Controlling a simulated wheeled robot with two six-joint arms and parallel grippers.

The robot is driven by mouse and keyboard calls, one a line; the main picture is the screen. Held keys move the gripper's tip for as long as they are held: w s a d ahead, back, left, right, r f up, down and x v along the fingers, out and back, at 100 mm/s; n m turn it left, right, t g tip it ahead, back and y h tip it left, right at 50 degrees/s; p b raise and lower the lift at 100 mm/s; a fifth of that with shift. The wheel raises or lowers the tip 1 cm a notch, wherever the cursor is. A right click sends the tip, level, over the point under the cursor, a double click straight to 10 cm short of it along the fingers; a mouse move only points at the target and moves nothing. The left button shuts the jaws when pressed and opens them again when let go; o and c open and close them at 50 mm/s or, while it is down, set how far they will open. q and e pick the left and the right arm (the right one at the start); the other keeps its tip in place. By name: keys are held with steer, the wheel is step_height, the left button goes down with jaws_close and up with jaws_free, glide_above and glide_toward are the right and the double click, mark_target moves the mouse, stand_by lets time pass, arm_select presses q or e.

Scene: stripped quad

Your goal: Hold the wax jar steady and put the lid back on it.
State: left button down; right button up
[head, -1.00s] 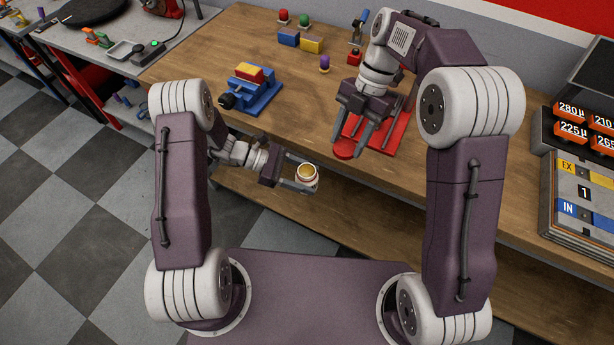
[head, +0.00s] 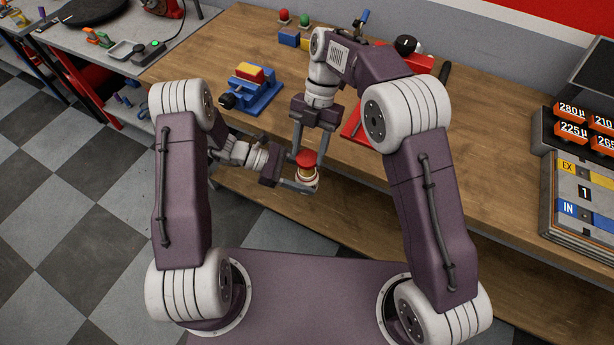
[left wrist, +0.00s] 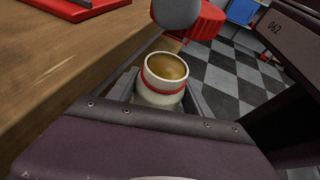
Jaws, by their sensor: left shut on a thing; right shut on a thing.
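The wax jar (head: 306,175) is small and pale and stands upright in front of the bench edge. In the left wrist view the jar (left wrist: 160,95) is cream with a red band, its mouth open on amber wax. My left gripper (head: 298,184) is shut on its sides. My right gripper (head: 306,157) points down, shut on the red lid (head: 306,160). In the head view the lid overlaps the jar's top. In the left wrist view the ribbed lid (left wrist: 207,22) hangs beyond the mouth, apart from it, with a grey fingertip beside it.
A red tray (head: 352,122) lies on the wooden bench (head: 470,150), partly hidden by my right arm. A blue vise (head: 250,95) holding red and yellow blocks stands to the left. Boxes of orange labelled parts (head: 572,112) are at the far right.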

mark_target(307, 179)
steer(key=shift+f, duration=1.3)
steer(key=shift+w, duration=0.1)
steer(key=shift+f, duration=0.85)
steer(key=shift+f, duration=0.55)
